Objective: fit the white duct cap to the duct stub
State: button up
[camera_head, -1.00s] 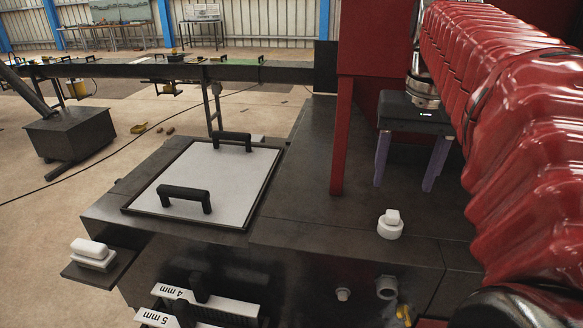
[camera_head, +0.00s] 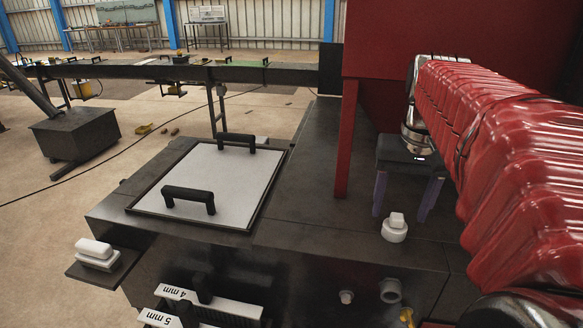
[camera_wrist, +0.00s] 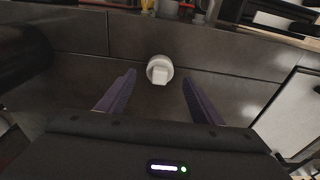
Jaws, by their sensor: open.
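A round white cap with a blocky knob on top (camera_head: 394,229) stands upright on the dark bench top, near its front edge. In the wrist view the white cap (camera_wrist: 159,69) shows beyond and between my fingertips. My gripper (camera_head: 400,216) is open, its two purple fingers apart and pointing down just behind the cap. The fingers do not appear to touch it. A grey round stub (camera_head: 390,291) sticks out of the bench's front face below the cap, with a smaller one (camera_head: 346,297) to its left. I cannot tell for certain which is the duct stub.
A red upright post (camera_head: 346,140) stands left of my gripper. A pale panel with two black handles (camera_head: 212,185) lies on the bench's left. A white block (camera_head: 96,250) sits on a side ledge. Labelled plates (camera_head: 210,300) stand in front. The bench around the cap is clear.

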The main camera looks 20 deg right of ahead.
aim_at(398, 215)
jog(key=shift+w+d+f, duration=0.1)
jog(key=shift+f, duration=0.75)
jog(key=shift+w+d+f, duration=0.1)
jog(key=shift+f, duration=0.75)
jog(key=c, duration=1.1)
